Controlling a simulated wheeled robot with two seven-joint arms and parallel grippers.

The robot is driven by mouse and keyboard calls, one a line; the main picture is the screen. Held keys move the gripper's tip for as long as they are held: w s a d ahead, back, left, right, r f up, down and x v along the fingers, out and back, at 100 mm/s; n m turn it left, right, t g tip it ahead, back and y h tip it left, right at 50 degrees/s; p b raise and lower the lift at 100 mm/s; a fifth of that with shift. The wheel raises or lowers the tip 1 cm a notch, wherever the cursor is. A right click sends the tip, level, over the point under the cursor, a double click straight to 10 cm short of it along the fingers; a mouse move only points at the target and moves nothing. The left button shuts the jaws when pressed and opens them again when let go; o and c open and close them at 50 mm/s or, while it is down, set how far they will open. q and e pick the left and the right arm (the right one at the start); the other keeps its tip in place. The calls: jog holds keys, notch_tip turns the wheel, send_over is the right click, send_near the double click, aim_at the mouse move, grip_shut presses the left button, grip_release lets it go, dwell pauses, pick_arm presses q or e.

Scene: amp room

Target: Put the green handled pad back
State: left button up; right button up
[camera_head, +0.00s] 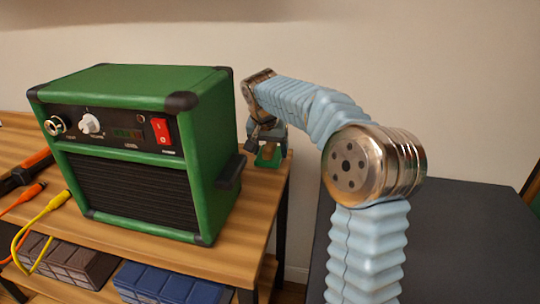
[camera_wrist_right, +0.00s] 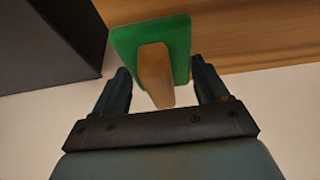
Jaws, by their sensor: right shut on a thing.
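The green handled pad is a flat green plate (camera_wrist_right: 180,40) with a wooden handle (camera_wrist_right: 155,72) in the right wrist view. Its handle is between the fingers of my right gripper (camera_wrist_right: 163,88), which is shut on it. In the head view the right gripper (camera_head: 266,138) points down at the right end of the wooden table, and a bit of the green pad (camera_head: 267,158) shows beneath it. I cannot tell whether the pad touches the tabletop. My left gripper is not in view.
A green amp (camera_head: 213,125) with a black side handle (camera_head: 231,172) stands left of the gripper on the wooden table (camera_head: 240,240). Cables (camera_head: 52,204) lie at the left. A brown block (camera_head: 75,262) and blue block (camera_head: 160,285) sit below. A dark surface (camera_head: 465,235) is at right.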

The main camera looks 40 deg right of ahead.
jog(key=shift+f, duration=1.25)
jog(key=shift+f, duration=0.15)
jog(key=o, duration=1)
jog(key=v, duration=1.2)
jog(key=shift+r+p, duration=0.2)
jog(key=shift+p, duration=0.1)
jog(key=shift+s, duration=0.1)
